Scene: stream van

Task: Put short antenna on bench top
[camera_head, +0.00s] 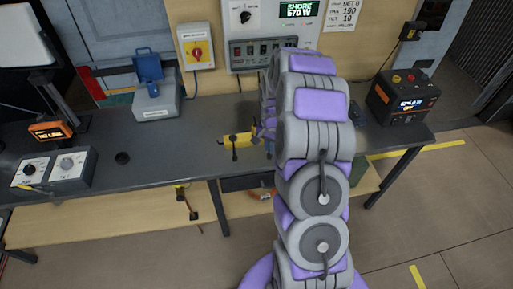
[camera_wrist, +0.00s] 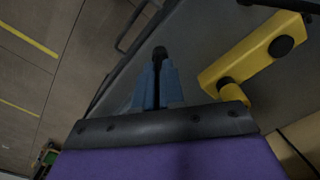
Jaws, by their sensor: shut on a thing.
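My gripper (camera_wrist: 158,85) has its blue fingers shut on a small black piece (camera_wrist: 160,52), whose rounded end shows at the fingertips. It looks like the short antenna, but most of it is hidden between the fingers. In the head view my gripper (camera_head: 269,147) is low over the bench, partly hidden by my arm, and the held piece cannot be made out. The dark grey bench top (camera_head: 205,125) lies under and around it. I cannot tell whether the held piece touches the bench.
A yellow bracket (camera_head: 240,139) with a black knob sits beside my gripper; it also shows in the wrist view (camera_wrist: 252,58). A grey case (camera_head: 156,103) and a dial box (camera_head: 53,168) stand left, a black power unit (camera_head: 402,98) right. Bare bench lies left of the bracket.

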